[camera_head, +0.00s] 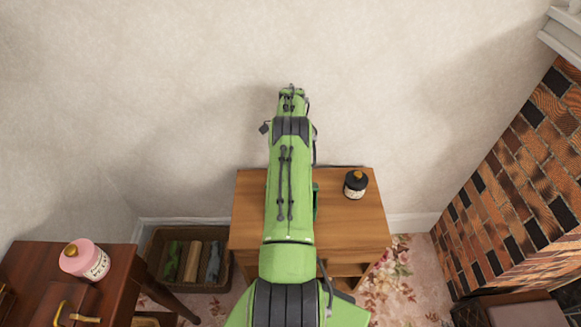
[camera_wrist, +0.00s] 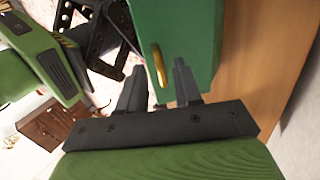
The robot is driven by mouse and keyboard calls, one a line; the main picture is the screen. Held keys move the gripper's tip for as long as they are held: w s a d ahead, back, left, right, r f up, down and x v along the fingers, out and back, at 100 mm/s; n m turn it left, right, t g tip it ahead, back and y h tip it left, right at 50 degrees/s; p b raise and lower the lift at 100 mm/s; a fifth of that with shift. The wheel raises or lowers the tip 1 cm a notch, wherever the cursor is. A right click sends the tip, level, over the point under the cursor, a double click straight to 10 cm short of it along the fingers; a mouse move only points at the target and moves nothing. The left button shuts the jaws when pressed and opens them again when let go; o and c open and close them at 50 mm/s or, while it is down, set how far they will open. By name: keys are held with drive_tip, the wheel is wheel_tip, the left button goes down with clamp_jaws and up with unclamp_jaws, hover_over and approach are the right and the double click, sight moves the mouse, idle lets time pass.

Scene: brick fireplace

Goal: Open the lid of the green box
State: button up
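The green box (camera_wrist: 200,35) fills the upper middle of the wrist view, with a gold clasp or handle (camera_wrist: 158,65) near its edge. In the head view only a sliver of the green box (camera_head: 316,202) shows on the wooden table, as my arm hides the rest. My gripper (camera_wrist: 158,82) has its two dark fingers apart with nothing between them. The fingertips are close to the gold part, which lies just beyond the gap. I cannot tell whether a finger touches the box. The lid cannot be made out clearly. The gripper is hidden in the head view.
The wooden table (camera_head: 350,225) stands against the wall and holds a dark jar (camera_head: 355,184) to the right. A basket (camera_head: 160,250) with rolled items is on the floor at left. A dark cabinet (camera_head: 115,270) bears a pink jar (camera_head: 84,260). A brick fireplace (camera_head: 520,190) is at right.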

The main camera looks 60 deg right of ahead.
wheel_tip(320, 180, up, 10)
drive_tip(key=p, duration=0.2)
idle(0.3)
drive_tip(key=shift+c, duration=0.2)
